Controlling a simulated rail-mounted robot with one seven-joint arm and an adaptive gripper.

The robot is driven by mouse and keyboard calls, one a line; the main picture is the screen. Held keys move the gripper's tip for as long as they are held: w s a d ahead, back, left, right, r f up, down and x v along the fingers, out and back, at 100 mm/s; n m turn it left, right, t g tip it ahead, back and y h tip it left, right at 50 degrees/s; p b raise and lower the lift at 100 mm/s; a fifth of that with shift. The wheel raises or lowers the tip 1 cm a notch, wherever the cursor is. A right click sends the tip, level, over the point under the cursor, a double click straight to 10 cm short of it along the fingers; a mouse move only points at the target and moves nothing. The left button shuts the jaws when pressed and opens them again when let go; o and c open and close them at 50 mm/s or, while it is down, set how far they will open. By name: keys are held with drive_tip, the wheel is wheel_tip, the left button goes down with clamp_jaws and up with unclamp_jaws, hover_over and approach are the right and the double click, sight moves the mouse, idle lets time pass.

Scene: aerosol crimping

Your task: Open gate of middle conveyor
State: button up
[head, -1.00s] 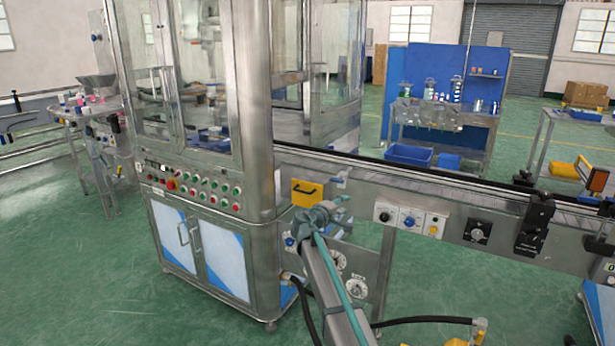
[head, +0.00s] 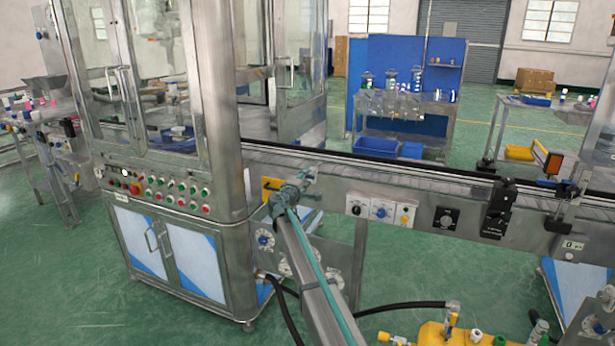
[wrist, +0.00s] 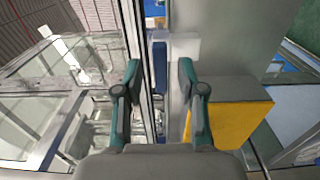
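The middle conveyor (head: 430,180) runs right from the glass-walled machine. In the wrist view a small blue bar (wrist: 159,66) with a pale metal block (wrist: 184,47) beside it lies at the conveyor's edge; which part is the gate I cannot tell for certain. My gripper (wrist: 159,72) is open, its two fingers apart with the blue bar showing between and beyond them; I see no contact. In the head view my gripper (head: 303,178) is at the conveyor's near side by the machine, hiding the small fitting there. A yellow panel (wrist: 230,125) is right of my fingers in the wrist view.
The yellow panel (head: 270,188) also shows beside the machine cabinet (head: 190,250). Conveyor controls (head: 380,211) and a black clamp (head: 500,205) are to the right. A yellow unit with hose fittings (head: 450,333) stands low in front. Green floor is free ahead of the cabinet.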

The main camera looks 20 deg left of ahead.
drive_tip(key=shift+w, duration=1.2)
drive_tip(key=shift+c, duration=0.2)
clamp_jaws()
